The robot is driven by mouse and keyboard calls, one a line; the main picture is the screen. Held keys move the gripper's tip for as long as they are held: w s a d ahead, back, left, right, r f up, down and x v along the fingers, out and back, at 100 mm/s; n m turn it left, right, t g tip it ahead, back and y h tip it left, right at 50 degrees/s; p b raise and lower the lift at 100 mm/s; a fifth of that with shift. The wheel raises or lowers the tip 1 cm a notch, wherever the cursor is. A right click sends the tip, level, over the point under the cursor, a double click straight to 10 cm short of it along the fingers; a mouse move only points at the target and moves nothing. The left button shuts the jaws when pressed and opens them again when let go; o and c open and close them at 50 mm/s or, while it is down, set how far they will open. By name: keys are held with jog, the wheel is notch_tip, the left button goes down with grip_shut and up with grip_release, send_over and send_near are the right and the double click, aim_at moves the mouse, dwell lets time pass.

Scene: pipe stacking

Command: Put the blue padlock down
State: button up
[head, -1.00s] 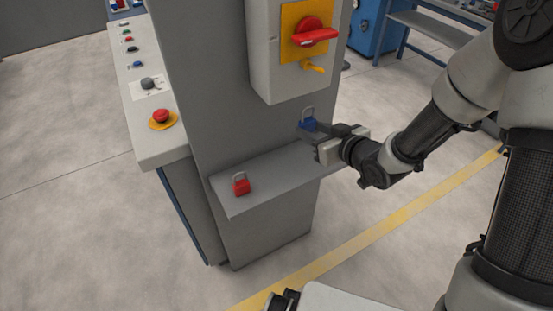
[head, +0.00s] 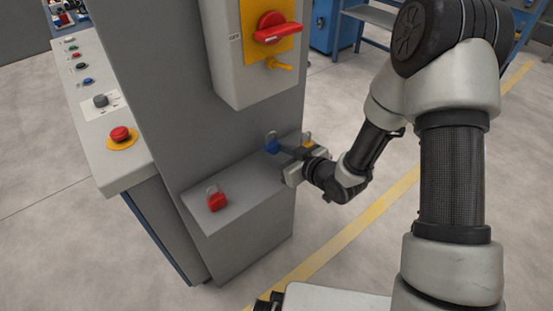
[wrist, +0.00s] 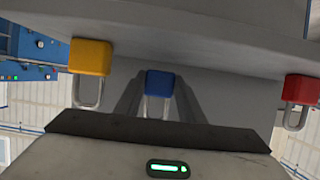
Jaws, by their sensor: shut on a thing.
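The blue padlock (head: 272,146) is upright with its shackle up, close to the far right part of the grey ledge (head: 246,190). My gripper (head: 282,151) is shut on its body from the right side. In the wrist view the blue padlock (wrist: 160,83) sits between my two dark fingers (wrist: 160,98), with its shackle toward the palm side of the picture. I cannot tell whether its base touches the ledge or hangs just above it.
A red padlock (head: 217,202) stands on the ledge's near left part. A yellow padlock (head: 308,140) stands just beyond my gripper. The switch box (head: 254,72) with a red handle (head: 278,34) is above. Bare ledge lies between the red and blue padlocks.

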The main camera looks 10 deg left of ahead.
jog(key=shift+f, duration=0.95)
jog(key=shift+f, duration=0.1)
jog(key=shift+f+b, duration=0.15)
jog(key=shift+b, duration=0.2)
jog(key=o, duration=1.1)
